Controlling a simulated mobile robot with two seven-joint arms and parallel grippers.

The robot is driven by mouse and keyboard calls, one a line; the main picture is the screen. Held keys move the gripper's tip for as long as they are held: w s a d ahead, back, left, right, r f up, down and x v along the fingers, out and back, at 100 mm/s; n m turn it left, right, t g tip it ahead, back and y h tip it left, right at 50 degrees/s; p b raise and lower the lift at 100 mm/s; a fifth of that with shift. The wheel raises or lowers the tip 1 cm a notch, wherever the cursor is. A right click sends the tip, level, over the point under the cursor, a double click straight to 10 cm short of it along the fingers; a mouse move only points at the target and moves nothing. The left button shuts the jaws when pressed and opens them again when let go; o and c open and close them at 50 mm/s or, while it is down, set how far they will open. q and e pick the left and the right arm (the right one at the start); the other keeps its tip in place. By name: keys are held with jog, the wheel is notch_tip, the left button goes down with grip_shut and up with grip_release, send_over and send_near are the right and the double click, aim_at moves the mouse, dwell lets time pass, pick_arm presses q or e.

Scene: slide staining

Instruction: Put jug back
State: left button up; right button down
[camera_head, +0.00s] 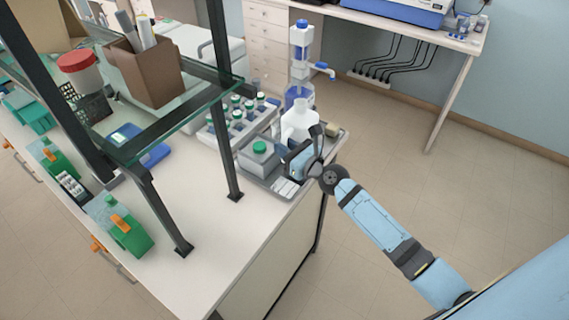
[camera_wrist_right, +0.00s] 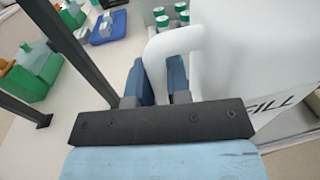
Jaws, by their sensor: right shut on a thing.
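The white jug (camera_head: 297,122) stands at the right end of the bench, at the grey tray. In the right wrist view the jug (camera_wrist_right: 245,60) fills the right side, with its handle looping to the left and part of a printed word, "ILL", showing. My right gripper (camera_head: 306,160) is at the near side of the jug. In the right wrist view its blue fingers (camera_wrist_right: 160,82) are shut on the jug's handle. Whether the jug's base touches the tray is hidden by the gripper. My left gripper is not in view.
The grey tray (camera_head: 262,184) also holds a green-capped container (camera_head: 261,150). A rack of green-capped bottles (camera_head: 232,122) stands to its left. A dispenser with blue parts (camera_head: 300,60) rises behind the jug. A dark shelf post (camera_head: 222,100) stands left of the tray.

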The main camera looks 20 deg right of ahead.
jog(key=shift+f, duration=0.55)
notch_tip(320, 180, down, 3)
jog(key=b, duration=0.2)
jog(key=shift+f+b, duration=0.15)
jog(key=shift+b, duration=0.25)
jog(key=shift+f, duration=0.15)
jog(key=c, duration=1.1)
grip_release()
